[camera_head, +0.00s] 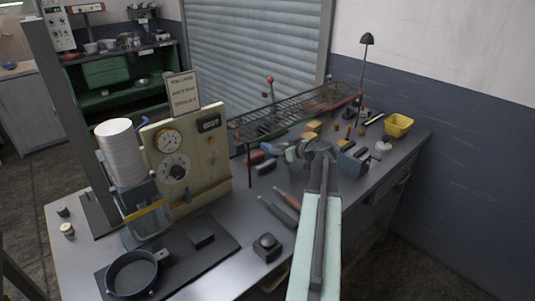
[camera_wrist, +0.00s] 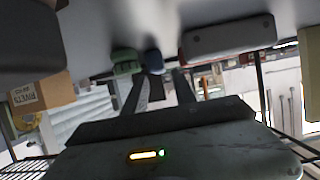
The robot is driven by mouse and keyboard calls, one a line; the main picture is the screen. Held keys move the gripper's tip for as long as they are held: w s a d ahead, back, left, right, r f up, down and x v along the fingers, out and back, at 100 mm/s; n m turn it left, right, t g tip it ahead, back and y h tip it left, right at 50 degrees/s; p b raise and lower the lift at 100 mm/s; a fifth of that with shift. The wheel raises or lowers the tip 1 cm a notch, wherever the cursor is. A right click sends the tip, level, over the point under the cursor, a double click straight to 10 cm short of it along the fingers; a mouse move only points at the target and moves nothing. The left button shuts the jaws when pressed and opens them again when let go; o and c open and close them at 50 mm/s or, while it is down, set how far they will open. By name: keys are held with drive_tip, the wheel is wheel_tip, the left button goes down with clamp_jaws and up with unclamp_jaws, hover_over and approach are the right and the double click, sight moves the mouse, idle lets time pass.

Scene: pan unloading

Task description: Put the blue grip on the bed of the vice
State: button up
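In the wrist view, the small blue grip (camera_wrist: 153,62) lies on the grey surface beside a green piece (camera_wrist: 126,61). My gripper (camera_wrist: 163,76) has its two dark fingers apart, with the blue grip just beyond the gap, nearer the left finger. I see no contact. In the head view, a blue piece (camera_head: 269,148), probably the same grip, lies on the bench left of my gripper (camera_head: 312,148); my wrist hides the fingertips there. A blue-grey block (camera_head: 352,164) right of my gripper may be the vice; its bed cannot be made out.
A wire rack (camera_head: 290,112) spans the bench behind my gripper. Two dark-handled tools (camera_head: 280,208) and a black block (camera_head: 267,247) lie in front. A gauge machine (camera_head: 187,160) stands left, a yellow bin (camera_head: 398,125) far right. A grey case (camera_wrist: 230,38) is near the fingers.

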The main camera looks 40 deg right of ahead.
drive_tip(key=b+x, duration=0.1)
drive_tip(key=x, duration=0.4)
drive_tip(key=shift+d+r, duration=0.1)
drive_tip(key=shift+d, duration=0.05)
drive_tip(key=shift+s+r, duration=0.1)
drive_tip(key=shift+c, duration=0.6)
clamp_jaws()
